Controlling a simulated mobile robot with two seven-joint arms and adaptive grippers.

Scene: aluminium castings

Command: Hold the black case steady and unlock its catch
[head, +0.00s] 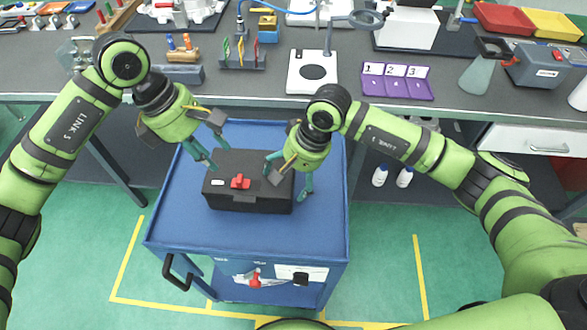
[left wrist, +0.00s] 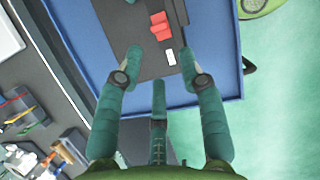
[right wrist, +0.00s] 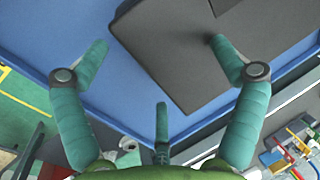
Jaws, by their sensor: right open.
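In the left wrist view the red catch (left wrist: 160,27) shows beyond the fingertips. My left gripper (head: 219,156) is open and empty over the case's back left part. My right gripper (head: 288,182) is open at the case's right end. In the right wrist view one finger is over the case (right wrist: 170,45) and the other over the blue cart top. Whether any fingertip touches the case I cannot tell.
The blue cart (head: 185,225) has free room in front of and left of the case. Behind it runs a grey workbench (head: 270,90) with a purple numbered tray (head: 396,88), a white plate with a black disc (head: 312,73) and tool racks. Two white bottles (head: 380,176) stand below the bench.

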